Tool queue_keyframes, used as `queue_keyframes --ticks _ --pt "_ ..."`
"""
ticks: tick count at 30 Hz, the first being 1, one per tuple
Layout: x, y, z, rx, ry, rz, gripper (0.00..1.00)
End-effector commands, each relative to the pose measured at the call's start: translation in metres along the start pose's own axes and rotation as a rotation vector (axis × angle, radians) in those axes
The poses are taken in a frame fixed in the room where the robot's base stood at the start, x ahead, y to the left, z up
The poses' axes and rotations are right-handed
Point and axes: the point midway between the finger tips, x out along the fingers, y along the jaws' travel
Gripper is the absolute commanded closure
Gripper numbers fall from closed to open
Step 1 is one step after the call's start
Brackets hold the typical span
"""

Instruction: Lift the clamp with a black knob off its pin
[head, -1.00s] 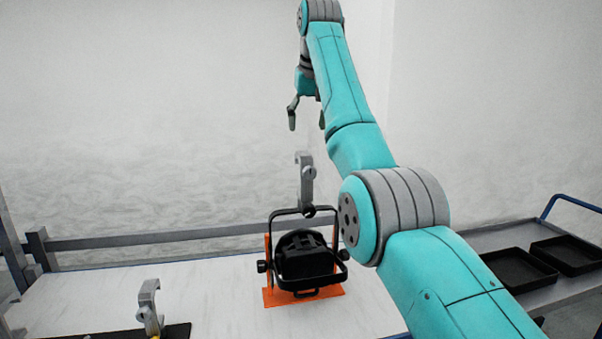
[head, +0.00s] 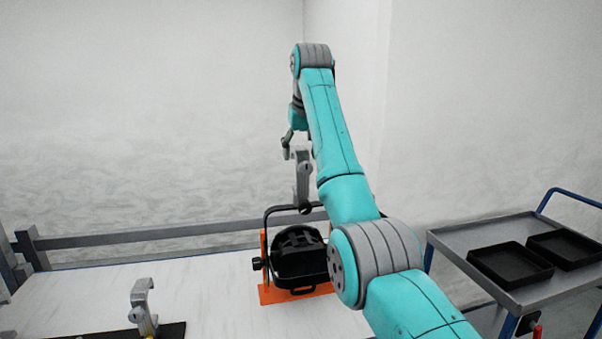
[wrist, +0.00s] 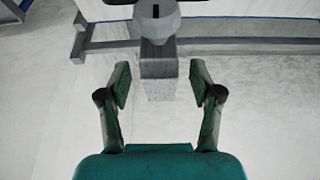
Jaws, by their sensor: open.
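A grey hook-shaped clamp (head: 302,182) stands upright on the black yoke of a par can (head: 299,258), with a small dark part at its foot. Whether that is its black knob I cannot tell. My gripper (head: 298,143) is open above it, fingers pointing down around the clamp's top. In the wrist view the grey block end of the clamp (wrist: 158,88) shows between the spread fingers of my gripper (wrist: 160,80), with gaps on both sides. The pin is not clearly visible.
A second grey clamp (head: 143,305) stands on a black plate (head: 172,331) at the left of the white table (head: 90,284). A yellow bit shows at its foot. A grey rail runs behind. A cart (head: 463,245) with black trays (head: 510,264) stands at right.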

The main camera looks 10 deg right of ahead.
Motion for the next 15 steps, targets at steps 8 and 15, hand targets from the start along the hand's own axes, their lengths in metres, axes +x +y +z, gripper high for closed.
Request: queue_keyframes --ticks 8,15 --pt "0.0037 -0.0001 -0.0001 0.0 0.002 0.0 0.4" --pt "0.0037 -0.0001 0.0 0.0 0.001 0.0 1.0"
